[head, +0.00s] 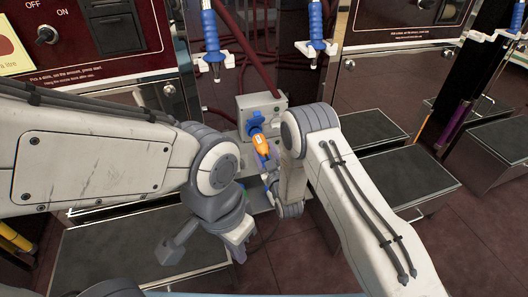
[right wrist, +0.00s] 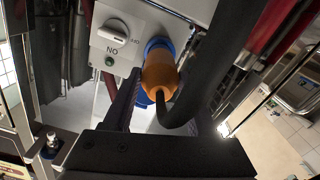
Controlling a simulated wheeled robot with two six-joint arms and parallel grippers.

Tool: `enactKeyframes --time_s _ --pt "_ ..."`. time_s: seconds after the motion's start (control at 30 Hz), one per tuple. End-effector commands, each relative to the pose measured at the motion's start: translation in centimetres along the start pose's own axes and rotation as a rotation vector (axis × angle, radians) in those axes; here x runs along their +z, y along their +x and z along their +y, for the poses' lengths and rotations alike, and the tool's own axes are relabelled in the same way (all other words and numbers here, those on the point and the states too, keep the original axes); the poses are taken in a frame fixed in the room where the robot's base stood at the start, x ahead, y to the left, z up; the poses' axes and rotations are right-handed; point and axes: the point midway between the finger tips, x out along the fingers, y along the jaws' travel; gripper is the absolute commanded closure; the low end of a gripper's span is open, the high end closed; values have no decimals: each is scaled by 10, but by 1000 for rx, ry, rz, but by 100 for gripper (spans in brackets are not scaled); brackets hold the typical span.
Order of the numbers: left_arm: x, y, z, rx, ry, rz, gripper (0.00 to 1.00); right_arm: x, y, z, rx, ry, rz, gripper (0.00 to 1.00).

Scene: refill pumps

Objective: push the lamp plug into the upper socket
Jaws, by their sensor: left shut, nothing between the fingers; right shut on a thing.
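The orange lamp plug (head: 261,144) is at the blue upper socket (head: 255,122) on the front of a grey box. In the right wrist view, the plug (right wrist: 160,73) points at the blue socket (right wrist: 157,46), its front end close against or inside it; I cannot tell how deep. A black cable (right wrist: 172,112) leaves its back end. My right gripper (right wrist: 165,85) is shut on the plug; in the head view my arm mostly hides it. My left gripper (head: 239,244) is shut and empty, below and left of the plug.
The grey socket box (head: 272,104) carries a dial and a green button (right wrist: 109,61). Another blue part (right wrist: 143,96) shows below the plug. Pump nozzles with blue handles (head: 209,30) hang above. Dark step-like platforms (head: 400,173) stand at right.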

Motion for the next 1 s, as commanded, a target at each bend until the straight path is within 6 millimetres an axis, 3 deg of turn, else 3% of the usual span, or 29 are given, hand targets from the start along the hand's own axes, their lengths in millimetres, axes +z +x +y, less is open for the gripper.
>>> enactKeyframes --time_s 1.0 --pt "0 9 -1 0 0 0 100 -1 21 0 1 0 3 100"
